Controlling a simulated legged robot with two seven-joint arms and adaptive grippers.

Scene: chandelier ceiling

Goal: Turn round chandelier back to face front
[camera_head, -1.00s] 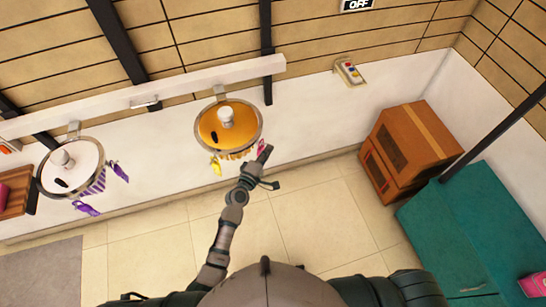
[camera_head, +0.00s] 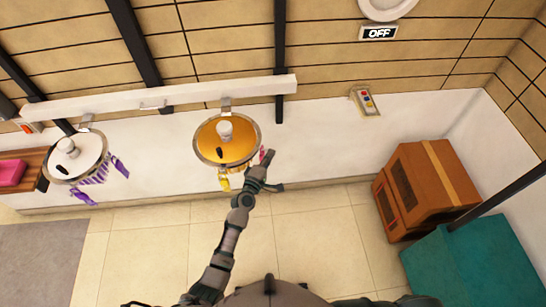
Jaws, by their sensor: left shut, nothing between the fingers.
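Two round chandeliers hang from a white beam (camera_head: 180,95). One has an orange disc, the orange chandelier (camera_head: 207,140), with a metal rim, a white bulb-like knob, a small black piece, and yellow and pink tassels below. The other, a white chandelier (camera_head: 88,155), hangs to the left with purple tassels and a striped fringe. My left gripper (camera_head: 269,172) is shut and empty at the lower right edge of the orange chandelier, close to the pink tassel. I cannot tell whether it touches. My right gripper is not in view.
A wall box with coloured buttons (camera_head: 365,101) and an OFF sign (camera_head: 379,33) are at upper right. A brown wooden cabinet (camera_head: 428,185) and a teal block (camera_head: 475,265) stand at right. Tiled floor (camera_head: 310,235) between is clear. A pink item (camera_head: 12,171) sits far left.

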